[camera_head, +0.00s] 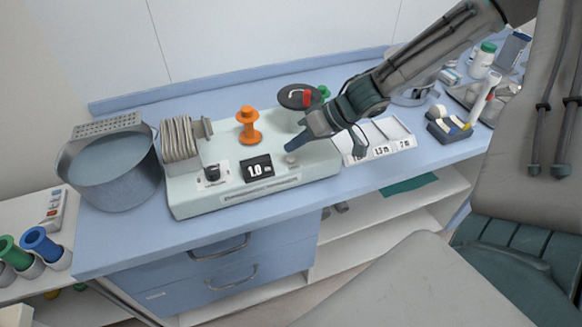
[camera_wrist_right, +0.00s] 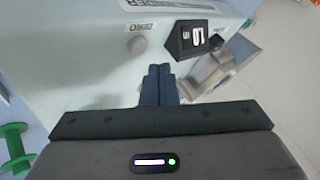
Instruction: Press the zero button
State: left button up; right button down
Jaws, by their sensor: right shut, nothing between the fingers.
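The zero button (camera_head: 291,160) is a small round grey button on the front of a pale green device (camera_head: 190,197), right of its dark display (camera_head: 257,168), which reads 1.0. In the right wrist view the button (camera_wrist_right: 138,46) sits beside a ZERO label (camera_wrist_right: 141,28), and the display (camera_wrist_right: 196,38) is to its right. My right gripper (camera_head: 290,147) is shut and empty, its blue fingertips (camera_wrist_right: 159,70) close to the button. The fingertips appear apart from it, slightly below and right in the wrist view. My left gripper is not in view.
A metal pot (camera_head: 110,190) stands to the left. A labelled white tray (camera_head: 378,140) and a small dark box (camera_head: 449,131) lie to the right.

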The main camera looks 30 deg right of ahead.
jog(key=shift+f, duration=0.45)
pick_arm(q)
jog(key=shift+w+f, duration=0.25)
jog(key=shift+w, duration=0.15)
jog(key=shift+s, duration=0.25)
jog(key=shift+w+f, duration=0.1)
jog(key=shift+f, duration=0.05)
pick_arm(e)
jog(key=shift+f, duration=0.1)
dwell(0.8)
pick_arm(q)
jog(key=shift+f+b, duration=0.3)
jog(key=shift+b, duration=0.2)
pick_arm(e)
jog(key=shift+f, duration=0.3)
